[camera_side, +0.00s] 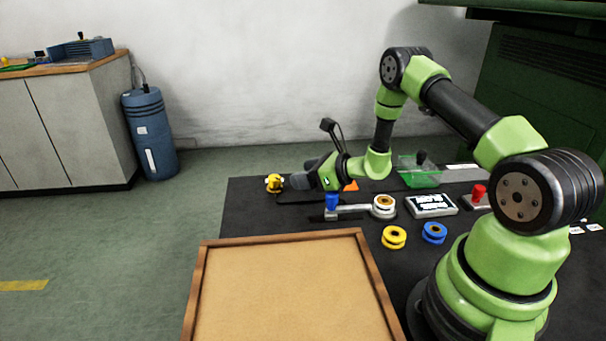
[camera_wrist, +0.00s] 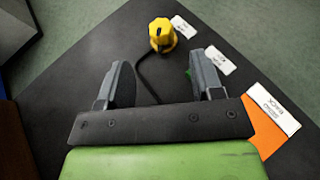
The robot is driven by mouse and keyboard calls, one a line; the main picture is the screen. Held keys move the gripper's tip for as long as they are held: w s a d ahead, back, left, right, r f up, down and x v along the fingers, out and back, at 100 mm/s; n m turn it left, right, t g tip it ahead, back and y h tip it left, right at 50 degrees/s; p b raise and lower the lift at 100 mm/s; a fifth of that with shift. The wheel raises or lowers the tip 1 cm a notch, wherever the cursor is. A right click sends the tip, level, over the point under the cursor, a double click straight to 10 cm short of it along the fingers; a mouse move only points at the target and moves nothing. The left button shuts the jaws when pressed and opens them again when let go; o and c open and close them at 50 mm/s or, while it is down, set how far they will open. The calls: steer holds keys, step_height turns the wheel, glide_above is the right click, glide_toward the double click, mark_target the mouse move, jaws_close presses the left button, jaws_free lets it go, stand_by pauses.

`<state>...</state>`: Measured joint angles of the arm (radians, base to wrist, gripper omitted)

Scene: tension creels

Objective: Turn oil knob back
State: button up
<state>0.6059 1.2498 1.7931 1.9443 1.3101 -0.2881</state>
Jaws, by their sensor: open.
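The yellow knob (camera_wrist: 162,34) with a dark pointer mark is at the far corner of the dark table in the wrist view. It also shows in the side view as a small yellow piece (camera_side: 274,183) at the table's left end. I take it to be the oil knob. My gripper (camera_wrist: 166,70) is open and empty, with its two grey fingers spread apart. The knob lies beyond the fingertips, nearer the right finger, and does not touch them. In the side view my gripper (camera_side: 300,180) is low over the table, just right of the knob.
White labels (camera_wrist: 184,27) lie beside the knob, and an orange patch (camera_wrist: 268,128) lies at the right. A blue-topped lever (camera_side: 332,203), yellow spool (camera_side: 394,237), blue spool (camera_side: 434,233) and display (camera_side: 432,205) are on the table. A wood-rimmed board (camera_side: 197,290) is in front.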

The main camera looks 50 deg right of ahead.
step_height(320, 180, up, 12)
steer(key=w+a+f+n+g+y, duration=0.1)
steer(key=a+n+g+y, duration=0.2)
steer(key=a+n+y, duration=0.3)
steer(key=n+g+h, duration=0.7)
steer(key=n+h, duration=0.5)
steer(key=n, duration=0.6)
glide_above(274, 177)
steer(key=s+a, duration=0.3)
step_height(274, 177, down, 5)
steer(key=x, duration=0.9)
steer(key=shift+d+f, duration=0.1)
steer(key=shift+f, duration=0.25)
steer(key=shift+c, duration=0.3)
